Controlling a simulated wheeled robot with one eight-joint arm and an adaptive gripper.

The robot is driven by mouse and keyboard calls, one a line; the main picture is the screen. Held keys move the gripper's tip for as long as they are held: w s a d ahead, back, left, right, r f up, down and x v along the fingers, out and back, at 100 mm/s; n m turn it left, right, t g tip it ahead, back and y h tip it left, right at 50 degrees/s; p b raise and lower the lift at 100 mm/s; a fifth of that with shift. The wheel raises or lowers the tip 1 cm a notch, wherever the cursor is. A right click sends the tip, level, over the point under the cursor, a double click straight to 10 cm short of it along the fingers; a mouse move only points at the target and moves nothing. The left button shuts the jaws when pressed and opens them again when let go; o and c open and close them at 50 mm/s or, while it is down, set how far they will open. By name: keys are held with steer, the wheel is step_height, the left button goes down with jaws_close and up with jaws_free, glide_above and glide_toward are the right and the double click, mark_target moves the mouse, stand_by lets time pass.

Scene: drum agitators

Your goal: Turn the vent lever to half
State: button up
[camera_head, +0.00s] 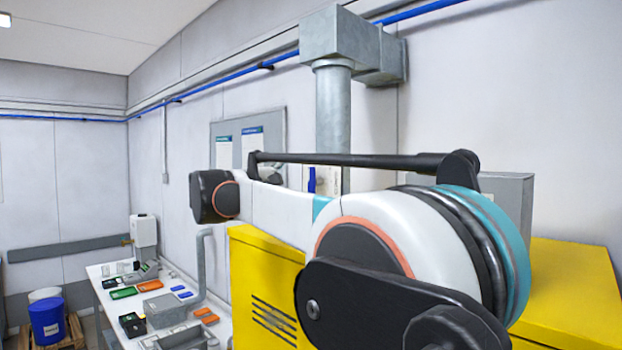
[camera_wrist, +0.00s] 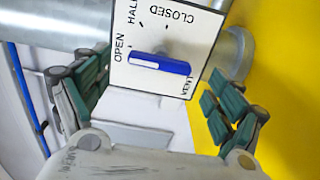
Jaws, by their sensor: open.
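The vent plate (camera_wrist: 200,40) is a white panel marked OPEN, HALF, CLOSED and VENT, seen rotated in the wrist view. The blue vent lever (camera_wrist: 160,64) lies across its middle, and its pale-marked end is at the left, near the OPEN label. In the head view the lever (camera_head: 312,180) is a small blue upright shape, partly hidden by my arm. My gripper (camera_wrist: 158,88) is open and empty, with green-padded fingers to the left and right of the plate. I cannot tell how far the fingers are from the lever. The gripper is not visible in the head view.
A grey duct pipe (camera_head: 333,110) runs up behind the plate. A yellow cabinet (camera_head: 262,290) stands close below my arm, and a grey box (camera_head: 508,200) is to the right. A bench (camera_head: 225,325) with several small items is at lower left.

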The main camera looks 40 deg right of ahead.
steer(key=d, duration=0.3)
steer(key=d+p, duration=0.1)
steer(key=d, duration=0.1)
steer(key=shift+w, duration=0.35)
steer(key=c, duration=1.1)
